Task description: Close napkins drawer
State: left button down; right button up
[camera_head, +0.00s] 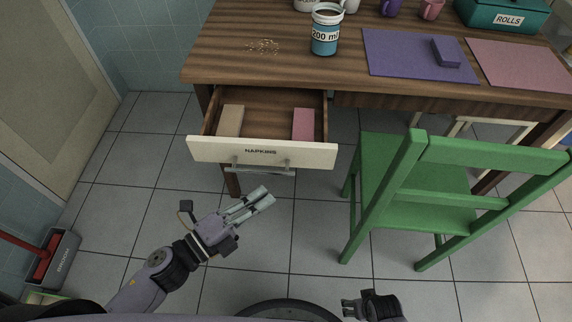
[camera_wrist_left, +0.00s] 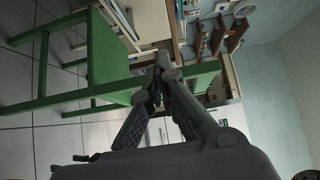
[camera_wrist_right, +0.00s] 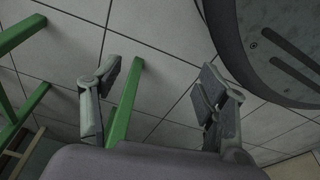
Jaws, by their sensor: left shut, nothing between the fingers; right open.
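The napkins drawer (camera_head: 206,149) is pulled out from under the wooden table, with a cream front labelled NAPKINS and a metal bar handle (camera_head: 262,163). Inside lie a beige napkin stack (camera_head: 231,121) and a pink one (camera_head: 303,124). My left gripper (camera_head: 268,197) is shut and empty, in front of and below the drawer front, apart from it. In the left wrist view its fingertips (camera_wrist_left: 163,66) meet. My right gripper (camera_head: 349,309) is at the bottom edge of the head view, far from the drawer. In the right wrist view it is open (camera_wrist_right: 160,82), with nothing held.
A green chair (camera_head: 425,205) stands right of the drawer, against the table. The table top (camera_head: 225,60) bears a 200 ml cup (camera_head: 326,32), a purple mat (camera_head: 395,65) and a pink mat (camera_head: 500,55). A dustpan (camera_head: 58,258) is at left. Tiled floor before the drawer is clear.

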pick_arm(q)
jog(key=shift+w+d+p, duration=0.15)
jog(key=shift+w+d, duration=0.7)
jog(key=shift+w, duration=0.7)
jog(key=shift+w+d+p, duration=0.15)
jog(key=shift+w+d, duration=0.75)
jog(key=shift+w, duration=0.65)
jog(key=shift+w+d+p, duration=0.15)
jog(key=shift+w+d, duration=0.7)
jog(key=shift+w, duration=0.7)
pick_arm(e)
jog(key=shift+s+d+f, duration=0.15)
jog(key=shift+s+f, duration=1.05)
jog(key=shift+f, duration=0.2)
pick_arm(q)
jog(key=shift+w, duration=0.1)
